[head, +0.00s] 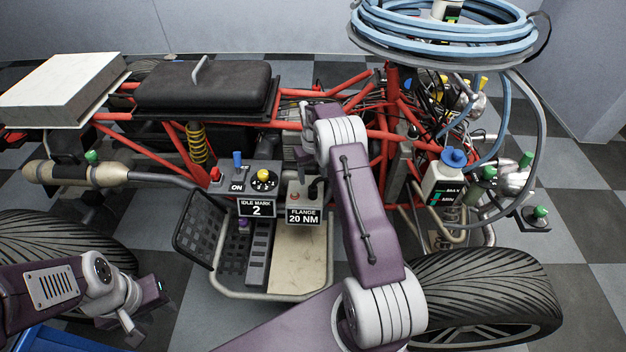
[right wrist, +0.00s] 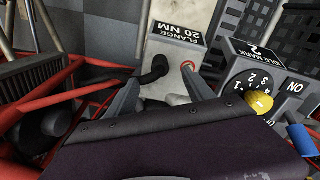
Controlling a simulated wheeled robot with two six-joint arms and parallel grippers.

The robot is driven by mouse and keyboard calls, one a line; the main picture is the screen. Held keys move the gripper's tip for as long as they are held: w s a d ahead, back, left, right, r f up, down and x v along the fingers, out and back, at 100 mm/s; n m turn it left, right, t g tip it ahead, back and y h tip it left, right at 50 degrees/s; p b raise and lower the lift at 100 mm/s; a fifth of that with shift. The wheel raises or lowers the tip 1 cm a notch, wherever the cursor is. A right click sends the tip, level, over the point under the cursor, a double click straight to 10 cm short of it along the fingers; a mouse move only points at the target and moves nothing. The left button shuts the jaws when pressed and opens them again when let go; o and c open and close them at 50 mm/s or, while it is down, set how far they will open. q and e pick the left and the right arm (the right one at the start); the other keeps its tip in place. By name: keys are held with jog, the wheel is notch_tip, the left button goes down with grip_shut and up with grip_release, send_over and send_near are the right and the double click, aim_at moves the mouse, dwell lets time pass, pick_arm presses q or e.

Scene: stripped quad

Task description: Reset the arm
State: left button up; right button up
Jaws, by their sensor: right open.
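My right arm (head: 365,205) reaches up and inward in the head view, and its gripper is mostly hidden there behind arm links and frame. In the right wrist view my right gripper (right wrist: 160,76) is open. Its two fingers stand apart in front of the grey box labelled FLANGE 20 NM (right wrist: 178,45); I see nothing held, and contact is unclear. A black hose or grip (right wrist: 153,70) lies by the left finger. My left gripper (head: 146,312) is at the lower left in the head view, fingers apart and empty, near the front left tyre.
A control box (head: 250,175) has a yellow dial, blue lever and IDLE MARK 2 plate. A blue hose coil (head: 445,30) and a white bottle (head: 440,185) stand right. Bare floor (head: 200,310) lies beside the left gripper.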

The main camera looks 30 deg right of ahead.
jog(key=shift+a+r, duration=0.1)
jog(key=shift+r, duration=0.05)
dwell(0.6)
jog(key=w+a+r+n+t, duration=0.1)
jog(key=w+a+r+t, duration=0.2)
jog(key=r, duration=0.7)
jog(key=s+a+r+n+g, duration=0.1)
jog(key=s+a+r, duration=0.6)
jog(key=s+a, duration=0.2)
jog(key=s+a+f+m+p, duration=0.1)
jog(key=s+a+f, duration=0.15)
jog(key=s, duration=0.75)
jog(key=s+a+f, duration=0.1)
jog(key=s+f, duration=0.2)
jog(key=s, duration=0.7)
notch_tip(320, 180, up, 24)
jog(key=p, duration=2.4)
jog(key=shift+w+d+g, duration=0.15)
jog(key=shift+w+g, duration=0.1)
jog(key=shift+g, duration=0.15)
